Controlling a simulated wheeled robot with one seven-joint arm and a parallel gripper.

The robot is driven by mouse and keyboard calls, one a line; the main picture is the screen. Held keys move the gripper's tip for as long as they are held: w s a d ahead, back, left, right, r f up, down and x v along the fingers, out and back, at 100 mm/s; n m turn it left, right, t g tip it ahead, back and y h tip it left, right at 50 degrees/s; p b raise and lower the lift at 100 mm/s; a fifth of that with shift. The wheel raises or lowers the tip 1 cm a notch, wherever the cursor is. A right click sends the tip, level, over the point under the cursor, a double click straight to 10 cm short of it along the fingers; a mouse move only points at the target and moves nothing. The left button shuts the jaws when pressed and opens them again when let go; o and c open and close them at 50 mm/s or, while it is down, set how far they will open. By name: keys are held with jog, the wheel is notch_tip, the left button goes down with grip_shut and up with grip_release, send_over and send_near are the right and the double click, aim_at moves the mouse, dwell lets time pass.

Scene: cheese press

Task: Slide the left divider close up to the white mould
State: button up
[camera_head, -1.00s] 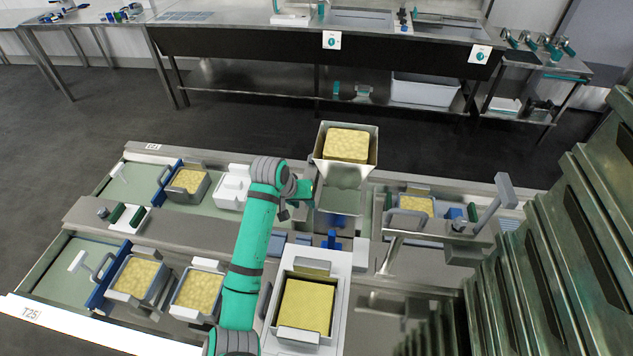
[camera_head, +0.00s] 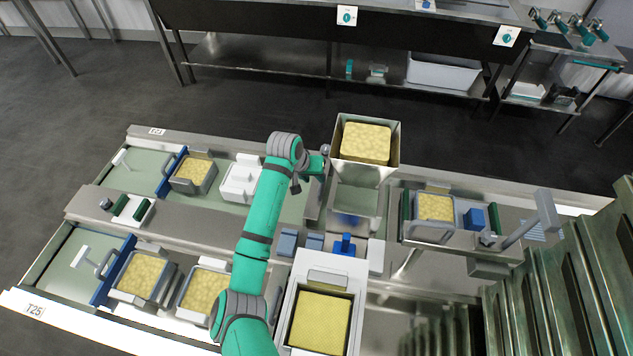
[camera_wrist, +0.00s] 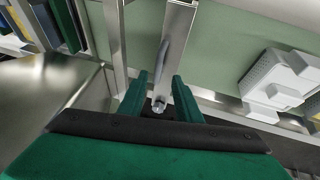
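The white mould (camera_head: 238,181) stands in the far trough, right of a grey mould holding cheese (camera_head: 194,176); it also shows at the right in the wrist view (camera_wrist: 285,78). A blue divider (camera_head: 172,172) stands upright at that grey mould's left side. A metal divider (camera_head: 312,203) stands across the trough apart from the white mould, with green floor between them. In the wrist view this metal divider (camera_wrist: 181,22) carries a grey bar handle (camera_wrist: 163,62). My gripper (camera_wrist: 161,78) is over the handle, its fingers apart on either side. Contact cannot be told.
A raised metal hopper with cheese (camera_head: 366,143) stands just right of my gripper. The near trough holds another blue divider (camera_head: 113,272) and cheese moulds (camera_head: 142,275). Small blue blocks (camera_head: 288,241) lie on the ledge between troughs.

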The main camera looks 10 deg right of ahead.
aim_at(321, 185)
jog(key=x, duration=0.5)
jog(key=shift+s+d+f, duration=0.1)
jog(key=shift+d+f, duration=0.2)
jog(key=shift+w+d+f, duration=0.15)
jog(key=shift+w+f, duration=0.15)
jog(key=shift+f, duration=0.35)
grip_shut()
